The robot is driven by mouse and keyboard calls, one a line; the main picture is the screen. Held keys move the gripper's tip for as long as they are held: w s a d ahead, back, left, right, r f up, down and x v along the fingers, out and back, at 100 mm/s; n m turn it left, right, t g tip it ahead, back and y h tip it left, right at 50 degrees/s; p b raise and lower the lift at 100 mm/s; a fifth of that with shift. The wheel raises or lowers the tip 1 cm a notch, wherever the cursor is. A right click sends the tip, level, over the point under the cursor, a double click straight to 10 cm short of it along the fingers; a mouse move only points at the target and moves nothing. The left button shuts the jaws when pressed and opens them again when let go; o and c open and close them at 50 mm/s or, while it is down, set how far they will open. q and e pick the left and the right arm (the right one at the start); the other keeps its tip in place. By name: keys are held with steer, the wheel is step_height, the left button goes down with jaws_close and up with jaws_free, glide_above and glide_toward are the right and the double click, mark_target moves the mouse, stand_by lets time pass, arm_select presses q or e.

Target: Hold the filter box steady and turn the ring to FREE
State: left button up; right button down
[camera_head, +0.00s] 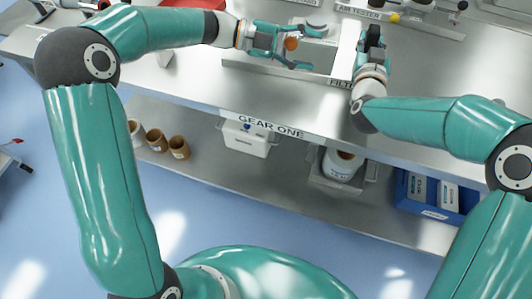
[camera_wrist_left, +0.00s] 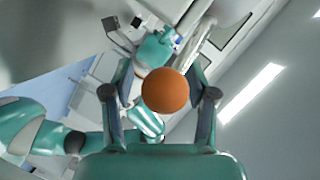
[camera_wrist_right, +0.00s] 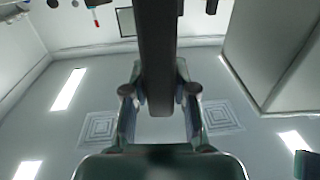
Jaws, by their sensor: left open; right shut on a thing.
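My left gripper (camera_head: 314,47) is open at the bench, with its fingers on either side of an orange ball-shaped knob (camera_head: 291,43). In the left wrist view the knob (camera_wrist_left: 166,90) sits between the open fingers, and I cannot tell whether they touch it. A pale box-like thing (camera_head: 318,57) lies behind the left fingers, above the label FILTER (camera_head: 338,83). My right gripper (camera_head: 373,38) is shut on a dark bar (camera_wrist_right: 158,50), which runs up between its fingers in the right wrist view. The ring and its FREE mark cannot be made out.
The steel bench (camera_head: 450,75) is clear to the right. An air tester (camera_head: 390,14) stands at the back, and a red bin (camera_head: 195,4) at the back left. Below are brown cups (camera_head: 155,140), a white bin (camera_head: 246,138) and a blue crate (camera_head: 432,205).

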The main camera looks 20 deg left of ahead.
steer(key=shift+s+f, duration=0.1)
steer(key=shift+f, duration=0.55)
arm_select(q)
steer(key=shift+w+d+n+t+y, duration=0.75)
steer(key=shift+d+n+t+y, duration=1.9)
steer(key=shift+n+t, duration=1.1)
steer(key=f+v, duration=0.1)
steer(key=v, duration=1.1)
steer(key=s+f+n+g+y, duration=0.1)
steer(key=s+f+n+g, duration=0.1)
steer(key=f, duration=0.7)
steer(key=s+f+n+g+y, duration=0.1)
steer(key=s+f+n, duration=0.4)
steer(key=f, duration=0.5)
steer(key=s+f+n+g+y, duration=0.2)
steer(key=s+f+n+g, duration=0.2)
steer(key=f+n, duration=0.3)
steer(key=shift+a+f, duration=0.25)
steer(key=shift+f, duration=1.5)
arm_select(e)
steer(key=shift+r, duration=0.4)
